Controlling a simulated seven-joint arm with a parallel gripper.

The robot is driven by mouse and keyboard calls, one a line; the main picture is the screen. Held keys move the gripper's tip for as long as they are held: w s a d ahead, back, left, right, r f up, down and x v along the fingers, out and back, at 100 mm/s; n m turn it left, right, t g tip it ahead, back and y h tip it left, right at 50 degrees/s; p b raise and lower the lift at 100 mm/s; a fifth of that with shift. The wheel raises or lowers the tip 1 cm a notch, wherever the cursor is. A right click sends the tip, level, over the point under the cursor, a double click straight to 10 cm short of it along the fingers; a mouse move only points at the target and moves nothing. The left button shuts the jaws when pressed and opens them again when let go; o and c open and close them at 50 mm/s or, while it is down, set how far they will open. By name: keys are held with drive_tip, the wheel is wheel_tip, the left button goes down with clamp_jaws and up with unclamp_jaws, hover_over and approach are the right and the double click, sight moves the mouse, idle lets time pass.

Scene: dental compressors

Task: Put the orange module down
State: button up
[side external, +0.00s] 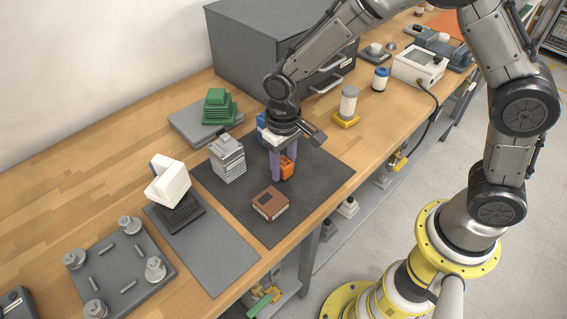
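The orange module (287,168) is a small block at the fingertips of my gripper (282,170), over the dark mat (318,178). The purple fingers point down. One finger is in front of the module's left side, and the other meets it from above and behind. The gripper appears shut on it. Part of the module is hidden by the fingers, and I cannot tell whether its underside touches the mat.
A brown block (270,203) lies on the mat in front. A grey finned block (227,158) stands left, and a blue part (261,127) is close behind the gripper. A grey cabinet (255,60) stands behind. The mat's right side is clear.

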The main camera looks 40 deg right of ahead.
sight(283, 162)
drive_tip(key=o, duration=0.3)
wheel_tip(283, 162, up, 12)
drive_tip(key=shift+r, duration=0.2)
idle(0.4)
drive_tip(key=s+d+r+t, duration=0.3)
drive_tip(key=s+d+r, duration=0.4)
drive_tip(key=s+d, duration=0.1)
drive_tip(key=s+d+t, duration=0.1)
drive_tip(key=s+d, duration=0.1)
drive_tip(key=s, duration=0.4)
drive_tip(key=s+d+t, duration=0.1)
drive_tip(key=s+d, duration=0.2)
drive_tip(key=s, duration=0.3)
drive_tip(key=shift+s+d+t, duration=0.2)
drive_tip(key=shift+d+t, duration=0.05)
drive_tip(key=shift+t, duration=0.05)
